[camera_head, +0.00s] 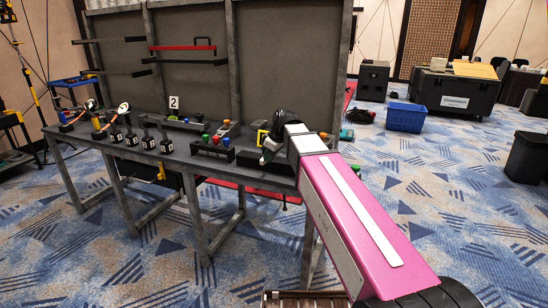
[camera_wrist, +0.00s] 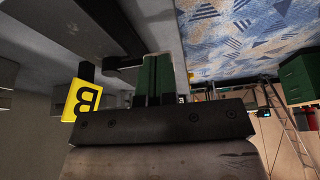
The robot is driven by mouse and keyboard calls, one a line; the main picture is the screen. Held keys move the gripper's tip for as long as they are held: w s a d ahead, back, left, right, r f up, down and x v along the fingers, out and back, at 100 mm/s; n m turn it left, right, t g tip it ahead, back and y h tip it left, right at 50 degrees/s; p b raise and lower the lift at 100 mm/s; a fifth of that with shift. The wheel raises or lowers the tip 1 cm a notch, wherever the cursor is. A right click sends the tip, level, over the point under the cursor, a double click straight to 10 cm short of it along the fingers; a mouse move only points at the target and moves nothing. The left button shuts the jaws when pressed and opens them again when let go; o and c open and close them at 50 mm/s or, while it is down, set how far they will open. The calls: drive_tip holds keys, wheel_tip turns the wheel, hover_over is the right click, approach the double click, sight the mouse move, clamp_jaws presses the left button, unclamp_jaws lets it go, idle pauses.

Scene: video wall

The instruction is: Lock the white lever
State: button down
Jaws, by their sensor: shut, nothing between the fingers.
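My gripper shows in the wrist view (camera_wrist: 157,78) as two green fingers side by side, shut and empty. In the head view the arm's pink link reaches to the right end of the workbench (camera_head: 180,165), and the dark wrist hides that end. A small pale piece (camera_head: 269,147) shows just left of the wrist. I cannot tell whether it is the white lever. No white lever can be made out there.
Several small black fixtures with white tags (camera_head: 131,137) line the bench. A block with coloured buttons (camera_head: 212,147) stands left of the wrist. Grey panels (camera_head: 187,80) rise behind. A blue crate (camera_head: 405,117) stands on the carpet at right. Open carpet lies in front of the bench.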

drive_tip(key=a+m, duration=0.1)
drive_tip(key=a+m+t, duration=0.1)
drive_tip(key=m, duration=0.1)
drive_tip(key=shift+w+h, duration=0.15)
drive_tip(key=shift+h, duration=0.15)
drive_tip(key=shift+w+d, duration=0.1)
drive_tip(key=shift+w+d, duration=0.45)
drive_tip(key=shift+d, duration=0.1)
